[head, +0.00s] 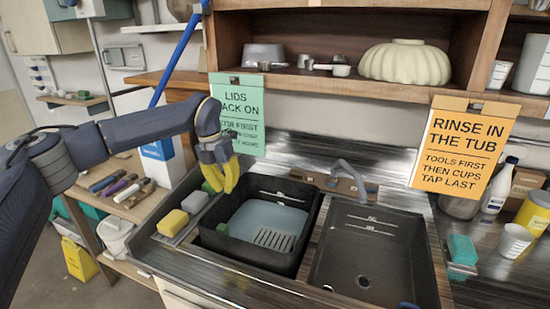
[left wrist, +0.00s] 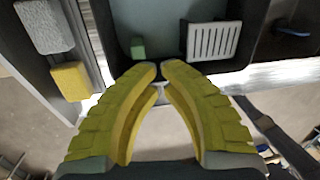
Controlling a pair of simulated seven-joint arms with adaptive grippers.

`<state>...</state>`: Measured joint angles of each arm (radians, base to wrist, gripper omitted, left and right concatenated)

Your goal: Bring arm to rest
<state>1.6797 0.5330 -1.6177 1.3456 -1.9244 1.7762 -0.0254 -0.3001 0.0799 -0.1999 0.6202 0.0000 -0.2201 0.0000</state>
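My left gripper (head: 230,188) has yellow fingers and hangs above the left edge of the black tub, pointing down. In the left wrist view its fingertips (left wrist: 161,70) nearly meet, with only a thin gap and nothing between them. The left arm reaches in from the left side of the head view. My right arm and gripper are not in view.
A black tub (head: 211,239) with a slotted grey piece stands left of the dark sink basin (head: 372,262). A yellow sponge (head: 172,223) and a grey one (head: 195,202) lie left of the tub. A green sign (head: 238,100) hangs behind the gripper. An orange sign (head: 462,150) hangs right.

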